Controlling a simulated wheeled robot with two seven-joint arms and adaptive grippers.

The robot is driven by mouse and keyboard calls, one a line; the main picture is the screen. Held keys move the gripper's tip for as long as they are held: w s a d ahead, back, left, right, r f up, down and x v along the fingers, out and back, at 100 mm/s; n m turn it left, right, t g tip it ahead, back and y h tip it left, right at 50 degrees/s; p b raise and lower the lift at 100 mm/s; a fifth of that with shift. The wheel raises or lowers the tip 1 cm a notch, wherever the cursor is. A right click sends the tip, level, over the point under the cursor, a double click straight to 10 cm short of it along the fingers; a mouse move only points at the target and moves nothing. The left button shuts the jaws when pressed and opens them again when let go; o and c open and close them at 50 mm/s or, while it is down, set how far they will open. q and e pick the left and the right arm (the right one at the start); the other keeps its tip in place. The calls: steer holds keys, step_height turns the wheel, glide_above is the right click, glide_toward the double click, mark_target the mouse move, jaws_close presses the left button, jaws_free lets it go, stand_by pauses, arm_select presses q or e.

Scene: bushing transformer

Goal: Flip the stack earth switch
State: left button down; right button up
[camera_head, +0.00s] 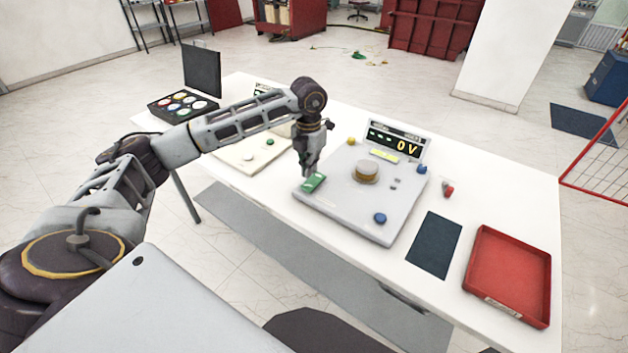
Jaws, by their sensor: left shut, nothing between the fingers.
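A grey test panel (345,213) lies on the white table, with a raised display (398,143) at its back reading "0 V". A green switch (314,182) sits at the panel's left corner; I take it for the earth switch, but its label is not readable. My left gripper (309,174) is shut and empty, pointing down right at the green switch. It seems to touch it or hover just above, and it hides part of it. A round tan knob (366,172) stands mid-panel, with a blue knob (380,218) near the front. My right gripper is not in view.
A second, pale panel (236,158) lies to the left behind my arm, near a black case with coloured discs (183,105). A dark mat (434,245) and a red tray (509,276) lie on the right. A small red part (448,191) lies beside the panel.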

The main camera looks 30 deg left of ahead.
arm_select(q)
steer(key=shift+r+p, duration=0.5)
steer(key=shift+r, duration=0.55)
